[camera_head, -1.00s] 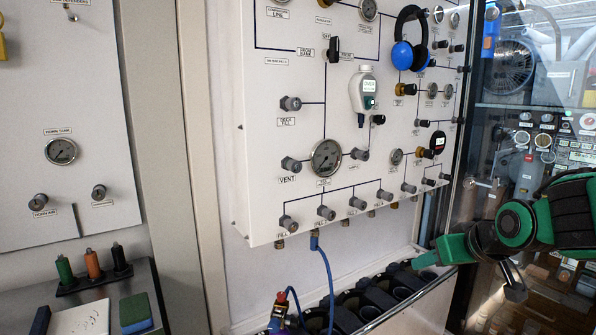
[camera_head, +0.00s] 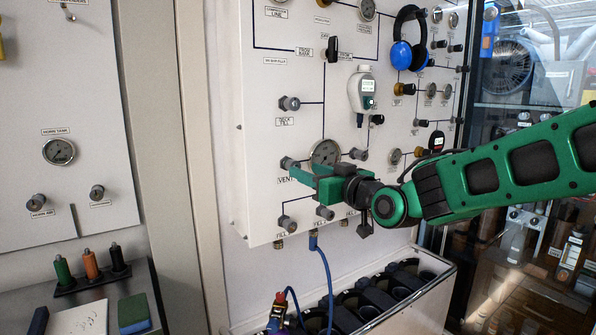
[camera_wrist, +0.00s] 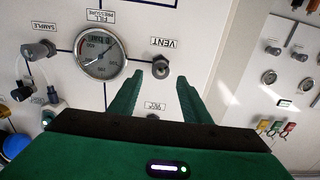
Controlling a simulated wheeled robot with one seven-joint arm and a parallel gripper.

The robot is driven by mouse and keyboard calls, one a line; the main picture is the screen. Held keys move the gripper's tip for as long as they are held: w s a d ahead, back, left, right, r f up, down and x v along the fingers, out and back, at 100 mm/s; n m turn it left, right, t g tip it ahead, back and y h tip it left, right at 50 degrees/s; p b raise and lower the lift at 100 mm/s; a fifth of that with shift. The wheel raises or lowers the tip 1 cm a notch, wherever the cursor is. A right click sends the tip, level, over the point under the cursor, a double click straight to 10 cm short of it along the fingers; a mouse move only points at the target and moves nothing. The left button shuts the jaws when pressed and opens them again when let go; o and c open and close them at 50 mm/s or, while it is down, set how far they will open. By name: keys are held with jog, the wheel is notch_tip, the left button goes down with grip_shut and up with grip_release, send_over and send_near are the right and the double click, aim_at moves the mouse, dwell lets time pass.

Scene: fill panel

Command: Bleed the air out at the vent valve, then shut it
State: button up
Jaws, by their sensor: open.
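The vent valve (camera_head: 288,163) is a grey knob on the white panel, left of the round gauge, with its VENT label partly hidden by my gripper. In the wrist view the vent valve (camera_wrist: 160,67) shows beside its VENT label. My green gripper (camera_head: 303,176) is at the panel, right by the valve. In the wrist view my gripper (camera_wrist: 158,78) is open, one finger on each side below the knob. The knob sits just beyond the line of the fingertips; I cannot tell whether they touch it. The fill pressure gauge (camera_wrist: 100,53) is in clear view there.
A deck fill knob (camera_head: 290,103) sits above the vent valve and a fill knob (camera_head: 286,222) below. A blue hose (camera_head: 328,275) hangs from the panel's bottom edge. Blue headphones (camera_head: 408,52) and a handheld meter (camera_head: 361,92) hang at upper right.

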jog(key=shift+x, duration=2.65)
jog(key=shift+c, duration=0.3)
jog(key=c, duration=1)
